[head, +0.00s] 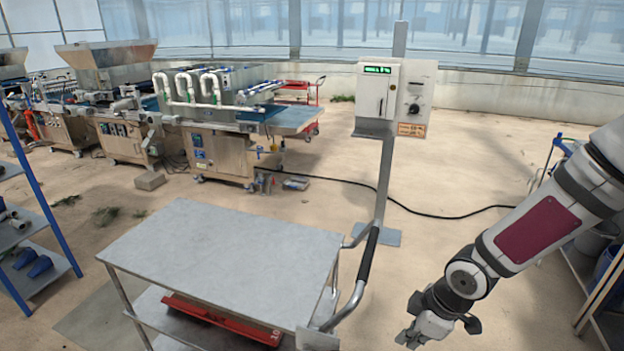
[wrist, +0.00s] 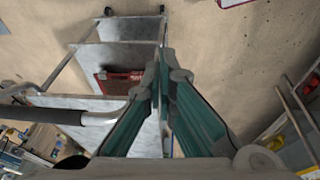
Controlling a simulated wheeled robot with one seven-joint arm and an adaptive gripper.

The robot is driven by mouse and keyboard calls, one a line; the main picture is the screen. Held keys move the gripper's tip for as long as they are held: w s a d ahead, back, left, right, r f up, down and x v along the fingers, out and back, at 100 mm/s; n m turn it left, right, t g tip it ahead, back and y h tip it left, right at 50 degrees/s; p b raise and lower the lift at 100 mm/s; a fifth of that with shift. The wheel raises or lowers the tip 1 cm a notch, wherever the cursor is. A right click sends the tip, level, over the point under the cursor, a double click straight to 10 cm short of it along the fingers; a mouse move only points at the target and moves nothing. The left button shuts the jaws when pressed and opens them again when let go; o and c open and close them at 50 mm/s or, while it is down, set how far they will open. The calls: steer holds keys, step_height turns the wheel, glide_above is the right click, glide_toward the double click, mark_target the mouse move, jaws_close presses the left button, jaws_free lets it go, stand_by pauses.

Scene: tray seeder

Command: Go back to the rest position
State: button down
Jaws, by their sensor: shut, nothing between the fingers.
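My gripper (head: 424,335) is at the lower right of the head view, at the end of my arm, to the right of the metal cart (head: 225,250) and apart from it. In the wrist view my gripper (wrist: 160,65) has its two teal-sided fingers brought together at the tips, with nothing held between them. The cart's handle (head: 366,262) stands between the cart top and my gripper in the head view. The handle also shows at the left of the wrist view (wrist: 60,113).
A control box (head: 378,95) on a post stands behind the cart. The seeder machine (head: 215,130) is at the back left. A blue-framed shelf (head: 35,230) is at the left edge, another rack (head: 600,290) at the right edge. A red tray (head: 225,322) lies on the cart's lower shelf.

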steer(key=s+d+r+m+t+h, duration=0.1)
steer(key=s+d+r+m+h, duration=0.2)
steer(key=r, duration=0.6)
steer(key=s+d+r+m+h, duration=0.1)
steer(key=d+r+m+h, duration=0.2)
steer(key=r, duration=0.6)
steer(key=s+a+r+m+t+y, duration=0.1)
steer(key=s+a+r+m, duration=0.2)
steer(key=s+r, duration=0.2)
steer(key=s+a+r+m+t+y, duration=0.1)
steer(key=s+a+r+m+y, duration=0.1)
steer(key=s+a+r+m, duration=0.2)
step_height(320, 180, up, 4)
steer(key=shift+s+a+r+m+t+y, duration=0.1)
steer(key=shift+s+a+m+t+y, duration=0.2)
steer(key=shift+s, duration=0.8)
